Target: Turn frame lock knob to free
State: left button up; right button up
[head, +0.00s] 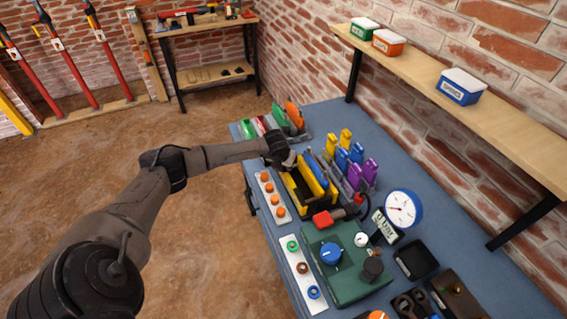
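A green test unit (350,285) sits on the blue bench. It has a blue round knob (330,253) with a light pointer mark, a black knob (372,268) and a red block (322,220) on a back corner. A yellow and black frame (296,193) with blue parts stands behind the unit. My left gripper (290,162) is at the far left end of this frame, close to it; whether they touch is unclear. Its fingers are too small and hidden to read. My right gripper is out of view.
A dial gauge (403,208) stands behind the green unit. Strips with orange knobs (272,198) and coloured rings (302,268) line the bench's front edge. Coloured holders (350,165) stand near the wall. A shelf (450,90) with labelled tubs overhangs the bench.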

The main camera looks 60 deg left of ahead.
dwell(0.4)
pick_arm(q)
jog(key=o, duration=0.9)
jog(key=shift+s+d+r, duration=0.15)
jog(key=shift+s+r, duration=0.05)
jog(key=shift+r, duration=0.4)
jog(key=p+v, duration=0.1)
jog(key=v, duration=1.1)
jog(key=shift+s+d+r, duration=0.1)
jog(key=shift+r, duration=0.15)
